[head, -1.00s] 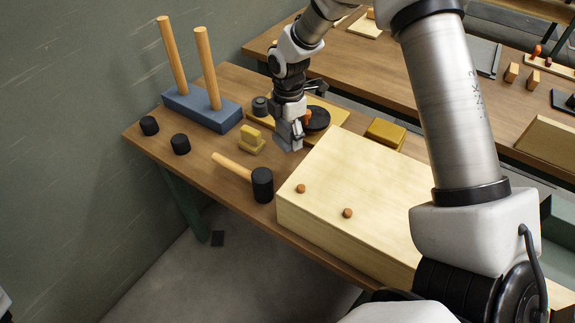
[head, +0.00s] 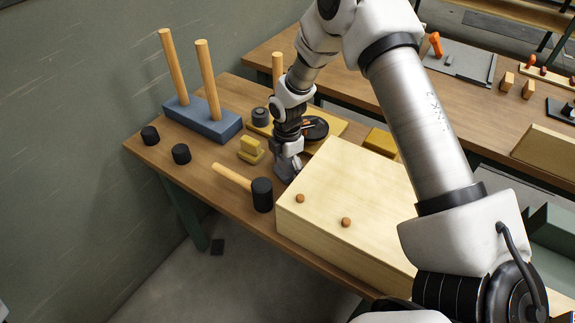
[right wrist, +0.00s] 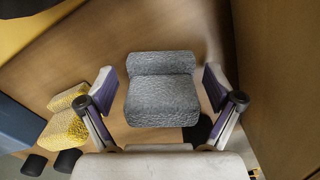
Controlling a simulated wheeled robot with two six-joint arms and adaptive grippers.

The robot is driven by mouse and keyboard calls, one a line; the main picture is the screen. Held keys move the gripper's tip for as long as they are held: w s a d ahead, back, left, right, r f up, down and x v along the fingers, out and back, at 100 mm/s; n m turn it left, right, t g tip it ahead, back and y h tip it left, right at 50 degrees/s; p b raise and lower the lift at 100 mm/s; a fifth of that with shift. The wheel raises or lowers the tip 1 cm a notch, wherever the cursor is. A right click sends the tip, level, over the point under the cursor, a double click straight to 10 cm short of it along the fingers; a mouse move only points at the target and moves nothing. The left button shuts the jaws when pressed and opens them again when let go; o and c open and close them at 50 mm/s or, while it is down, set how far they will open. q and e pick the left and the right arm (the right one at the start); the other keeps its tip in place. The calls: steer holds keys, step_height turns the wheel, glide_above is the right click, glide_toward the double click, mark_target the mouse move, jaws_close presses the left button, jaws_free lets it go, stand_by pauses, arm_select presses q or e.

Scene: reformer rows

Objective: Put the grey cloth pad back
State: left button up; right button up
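The grey cloth pad (right wrist: 162,92) is a stepped block with a textured face. In the right wrist view it stands between the two fingers of my right gripper (right wrist: 162,88). A narrow gap shows on each side of the pad, so the gripper looks open around it. In the head view my right gripper (head: 287,165) is low over the workbench (head: 225,172), between the mallet and the wooden box. The pad's contact with the bench is hidden. My left gripper is not in view.
A yellow pad (head: 251,150) and a black-headed mallet (head: 262,194) lie to the left. The pale wooden box (head: 350,190) is close on the right. A blue block with pegs (head: 203,118) stands behind, with two black knobs in front of it.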

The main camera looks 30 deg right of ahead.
step_height(320, 180, up, 12)
steer(key=shift+r+b, duration=0.25)
steer(key=shift+b, duration=0.3)
stand_by(0.3)
